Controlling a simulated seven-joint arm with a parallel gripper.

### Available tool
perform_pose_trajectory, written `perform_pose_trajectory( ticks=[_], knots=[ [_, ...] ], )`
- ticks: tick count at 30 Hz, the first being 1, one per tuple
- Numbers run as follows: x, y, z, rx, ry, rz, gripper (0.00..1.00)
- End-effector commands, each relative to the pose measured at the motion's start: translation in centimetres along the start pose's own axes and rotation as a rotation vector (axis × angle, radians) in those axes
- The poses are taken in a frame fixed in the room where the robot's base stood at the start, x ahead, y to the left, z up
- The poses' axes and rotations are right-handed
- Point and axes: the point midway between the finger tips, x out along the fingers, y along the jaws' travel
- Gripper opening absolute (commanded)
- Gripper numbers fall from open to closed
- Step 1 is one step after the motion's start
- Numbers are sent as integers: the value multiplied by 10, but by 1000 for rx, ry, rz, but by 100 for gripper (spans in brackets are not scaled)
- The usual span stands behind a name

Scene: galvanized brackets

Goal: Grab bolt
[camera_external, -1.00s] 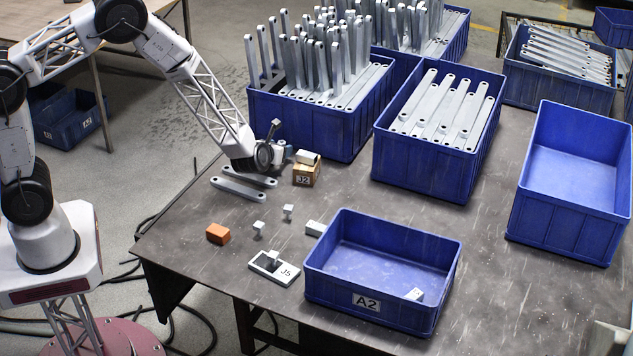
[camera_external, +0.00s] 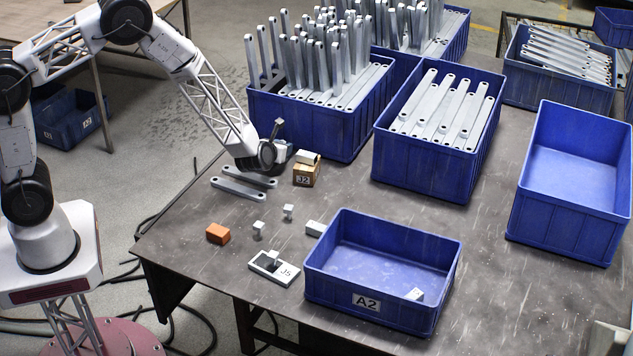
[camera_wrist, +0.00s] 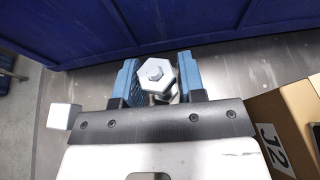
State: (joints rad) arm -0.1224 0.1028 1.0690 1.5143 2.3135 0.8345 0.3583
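A silvery hex-headed bolt (camera_wrist: 157,73) is in the wrist view, its head facing the camera and its lower part mostly hidden. My gripper (camera_wrist: 157,80) has its two blue fingers apart, one on each side of the bolt. The fingers look open; the head nearly fills the gap between them, and contact is not clear. In the external view my gripper (camera_external: 281,153) is low over the table, close to the front of the bin of upright brackets. The bolt is not clearly visible there.
A cardboard box labelled J2 (camera_external: 305,176) stands just right of my gripper. A blue bracket bin (camera_external: 310,127) rises close behind. Two flat brackets (camera_external: 238,189) lie in front. An orange block (camera_external: 218,233), small pale blocks and bin A2 (camera_external: 330,286) are nearer the camera.

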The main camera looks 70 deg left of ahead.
Motion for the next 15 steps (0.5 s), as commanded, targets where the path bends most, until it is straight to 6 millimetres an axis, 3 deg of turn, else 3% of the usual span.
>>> perform_pose_trajectory(
  ticks=[1,6,15],
  knots=[
    [0,0,0,0,0,0,29],
    [0,0,0,0,0,0,4],
    [0,0,1,0,0,0,4]
  ],
)
